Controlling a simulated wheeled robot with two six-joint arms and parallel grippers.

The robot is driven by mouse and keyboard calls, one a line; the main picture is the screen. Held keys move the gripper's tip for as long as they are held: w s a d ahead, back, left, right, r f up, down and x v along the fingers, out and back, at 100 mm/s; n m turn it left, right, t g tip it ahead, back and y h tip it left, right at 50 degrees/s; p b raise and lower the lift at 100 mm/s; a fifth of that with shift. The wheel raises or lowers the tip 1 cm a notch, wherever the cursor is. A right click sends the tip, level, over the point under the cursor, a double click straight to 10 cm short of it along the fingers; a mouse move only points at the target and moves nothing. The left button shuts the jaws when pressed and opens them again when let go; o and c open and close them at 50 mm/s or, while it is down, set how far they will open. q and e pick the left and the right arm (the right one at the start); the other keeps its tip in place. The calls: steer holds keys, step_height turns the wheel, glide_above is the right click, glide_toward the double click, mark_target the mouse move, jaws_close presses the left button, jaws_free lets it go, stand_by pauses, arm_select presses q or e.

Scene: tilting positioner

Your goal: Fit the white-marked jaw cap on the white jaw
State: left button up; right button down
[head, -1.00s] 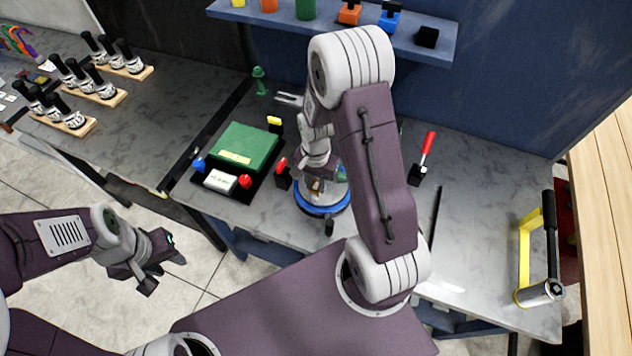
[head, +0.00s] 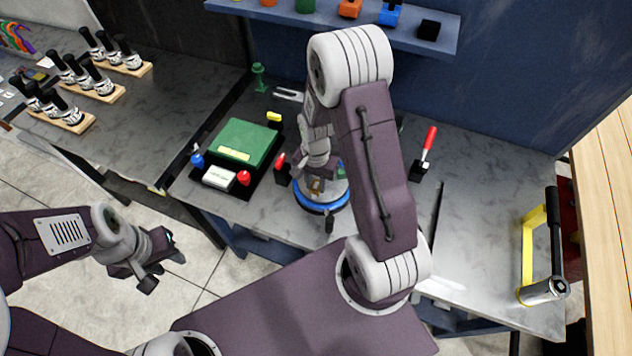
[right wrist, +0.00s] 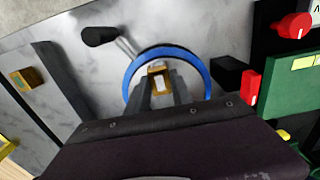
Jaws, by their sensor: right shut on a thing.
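My right gripper (right wrist: 160,88) is shut on a small tan cap with a white mark (right wrist: 160,79). In the right wrist view the cap lies over the positioner, inside its blue ring (right wrist: 138,62). In the head view the cap is a small tan patch (head: 316,186) below my right gripper, above the positioner's blue rim (head: 320,206). My arm and fingers cover much of the positioner. I cannot make out the white jaw, or whether the cap touches it. My left gripper (head: 153,274) is open and empty, off the table's front at the left.
A black tray holds a green box (head: 246,144), with red and blue knobs beside it. A red-handled clamp (head: 428,143) stands right of the positioner. A yellow frame with a black handle (head: 529,240) is at the right. The bench between them is mostly clear.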

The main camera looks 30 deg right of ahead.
steer(key=shift+f, duration=0.3)
steer(key=c, duration=0.6)
jaws_free()
steer(key=shift+r, duration=0.15)
step_height(320, 180, up, 7)
steer(key=p, duration=0.6)
